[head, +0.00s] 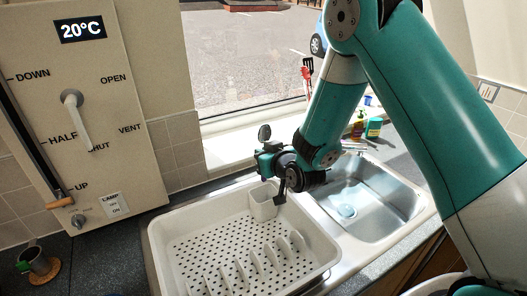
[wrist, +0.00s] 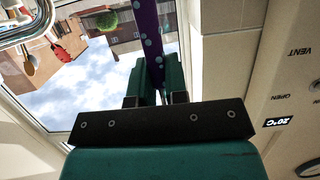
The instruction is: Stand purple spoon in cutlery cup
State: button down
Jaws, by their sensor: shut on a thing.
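My gripper (wrist: 154,80) is shut on the purple spoon (wrist: 150,35), which shows in the wrist view as a dark purple strip with pale dots between the green fingers. The spoon's ends are not clear there, and I cannot make it out in the head view. In the head view, my gripper (head: 280,188) is at the back of the white dish rack, close to the cutlery cup (head: 262,208). The cup is a pale box at the rack's back edge. I cannot tell whether the spoon is above or inside it.
The white dish rack (head: 160,252) has a holed floor and several upright prongs. A steel sink (head: 365,205) lies to its right. A green bottle (head: 374,128) and other items stand by the window. A control panel (head: 85,110) stands at left, with a dark cup (head: 36,262) below.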

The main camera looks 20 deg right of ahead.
aim_at(264, 181)
notch_tip(264, 181, down, 3)
jog(key=shift+f+b, duration=0.2)
jog(key=shift+b, duration=0.65)
notch_tip(264, 181, down, 7)
jog(key=b, duration=0.7)
jog(key=shift+r, duration=0.15)
jog(key=c, duration=1.1)
grip_release()
jog(key=shift+o, duration=0.2)
jog(key=shift+r, duration=0.15)
